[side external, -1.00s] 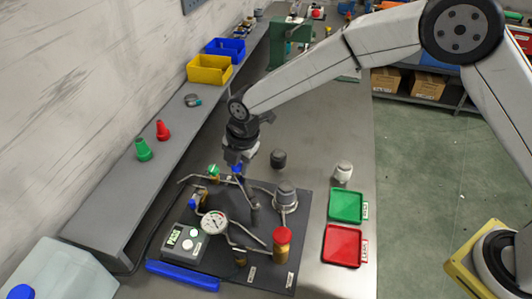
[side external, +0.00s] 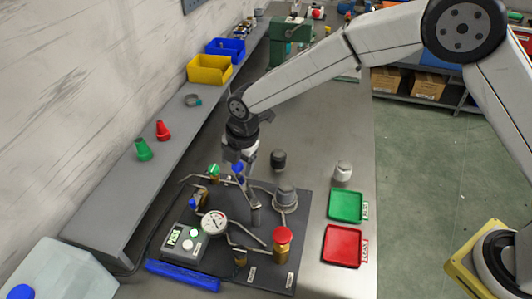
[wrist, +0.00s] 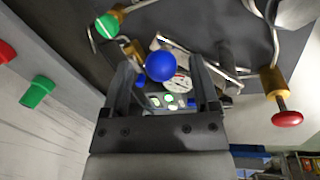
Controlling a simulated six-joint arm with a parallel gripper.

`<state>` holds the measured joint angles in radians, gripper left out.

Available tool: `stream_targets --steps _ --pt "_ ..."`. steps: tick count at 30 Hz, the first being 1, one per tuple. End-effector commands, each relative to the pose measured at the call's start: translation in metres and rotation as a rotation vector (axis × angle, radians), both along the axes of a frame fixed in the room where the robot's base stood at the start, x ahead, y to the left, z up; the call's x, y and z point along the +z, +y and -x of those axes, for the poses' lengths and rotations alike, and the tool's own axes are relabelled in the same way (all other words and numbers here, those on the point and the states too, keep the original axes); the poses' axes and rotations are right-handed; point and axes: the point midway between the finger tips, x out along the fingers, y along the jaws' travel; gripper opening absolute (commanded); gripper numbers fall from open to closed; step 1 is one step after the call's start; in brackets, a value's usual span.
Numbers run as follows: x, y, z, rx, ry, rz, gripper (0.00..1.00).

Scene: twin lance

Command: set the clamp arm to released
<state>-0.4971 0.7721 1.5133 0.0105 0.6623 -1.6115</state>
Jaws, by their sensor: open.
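The clamp arm shows as a blue ball knob (side external: 238,167) on an upright metal lever, standing on the dark fixture plate (side external: 262,275). In the wrist view the blue knob (wrist: 160,67) sits between my two open fingers, with space on either side. My gripper (side external: 240,160) is open and points down over the knob; it also shows in the wrist view (wrist: 161,72). The gripper partly hides the knob and the top of the lever in the side view. Whether a finger touches the knob cannot be told.
Around the lever stand a pressure gauge (side external: 214,223), a green-knobbed valve (side external: 214,170), a red-capped brass post (side external: 283,237) and a box with a lit PASS display (side external: 174,236). Green (side external: 346,206) and red (side external: 342,246) trays lie to the right.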

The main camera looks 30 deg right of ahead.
Motion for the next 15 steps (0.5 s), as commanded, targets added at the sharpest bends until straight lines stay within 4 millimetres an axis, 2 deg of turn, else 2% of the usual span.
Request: stream_targets --steps 8,15 --pt "0.024 -0.002 0.004 0.000 -0.002 -0.001 0.78" --pt "0.054 -0.005 0.009 0.000 -0.003 -0.002 0.78"
